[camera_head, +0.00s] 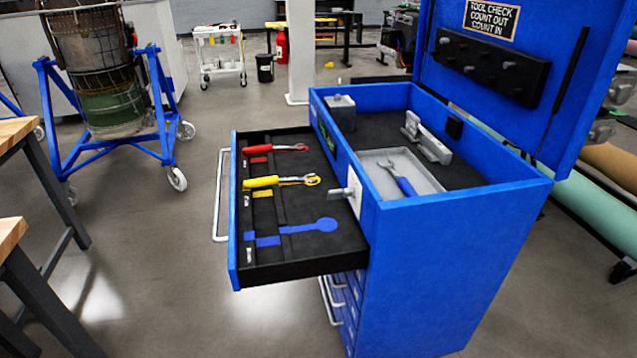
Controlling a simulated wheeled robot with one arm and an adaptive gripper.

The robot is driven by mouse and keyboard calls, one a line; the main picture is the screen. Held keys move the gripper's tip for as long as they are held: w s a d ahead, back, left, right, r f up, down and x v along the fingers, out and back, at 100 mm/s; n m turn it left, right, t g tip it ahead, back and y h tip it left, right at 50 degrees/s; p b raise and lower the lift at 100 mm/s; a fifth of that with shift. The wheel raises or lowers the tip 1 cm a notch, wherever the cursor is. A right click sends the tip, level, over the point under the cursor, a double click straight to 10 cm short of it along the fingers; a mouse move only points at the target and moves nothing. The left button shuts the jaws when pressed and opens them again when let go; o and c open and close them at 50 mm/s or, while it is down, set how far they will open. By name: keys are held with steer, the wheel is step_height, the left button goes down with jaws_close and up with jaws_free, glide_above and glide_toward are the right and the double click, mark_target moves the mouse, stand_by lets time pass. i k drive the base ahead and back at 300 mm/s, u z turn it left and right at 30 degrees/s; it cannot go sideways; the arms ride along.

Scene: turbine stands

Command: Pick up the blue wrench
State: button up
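The blue wrench (404,185) lies in a shallow grey tray (432,181) in the open top compartment of the blue tool cabinet (455,255). Its silver head points to the back left and its blue handle to the front right. In the open drawer (275,262), a blue wrench-shaped marking (310,227) shows on the black liner with no tool on it. A red-handled wrench (262,149) and a yellow-handled wrench (265,182) lie in the same drawer. My gripper is not in view.
A grey metal tool (426,140) and a grey block (341,112) sit in the top compartment. The raised lid (515,75) stands at the back right. Wooden-topped tables (10,133) are at the left edge, a blue wheeled stand (162,140) behind. Floor left of the drawer is clear.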

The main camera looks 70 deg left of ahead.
mark_target(403, 182)
steer(key=u, duration=2.65)
steer(key=i, duration=0.3)
steer(key=u, duration=0.05)
